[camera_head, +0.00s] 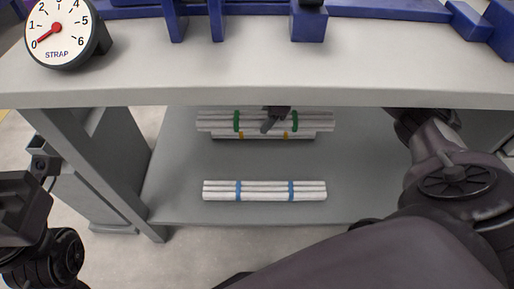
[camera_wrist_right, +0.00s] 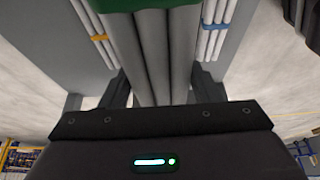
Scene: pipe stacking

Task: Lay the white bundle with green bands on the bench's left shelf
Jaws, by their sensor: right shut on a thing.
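The white bundle with green bands (camera_head: 212,122) is a row of pale pipes under the bench top, over the bench's lower shelf (camera_head: 180,160). My right gripper (camera_head: 275,118) is shut on it near its middle. In the right wrist view the pipes of this bundle (camera_wrist_right: 150,50) run up between my fingers, with a green band at the top edge. In the head view it covers part of a bundle with orange bands (camera_head: 265,137); I cannot tell whether they touch. My left gripper (camera_head: 38,172) is at the left edge, away from the bundles; its jaws are unclear.
A white bundle with blue bands (camera_head: 265,190) lies near the shelf's front edge. The bench top (camera_head: 250,75) overhangs the shelf, with a leg (camera_head: 95,170) at the left. The shelf is bare left and right of the bundles. A STRAP dial (camera_head: 57,32) stands on top.

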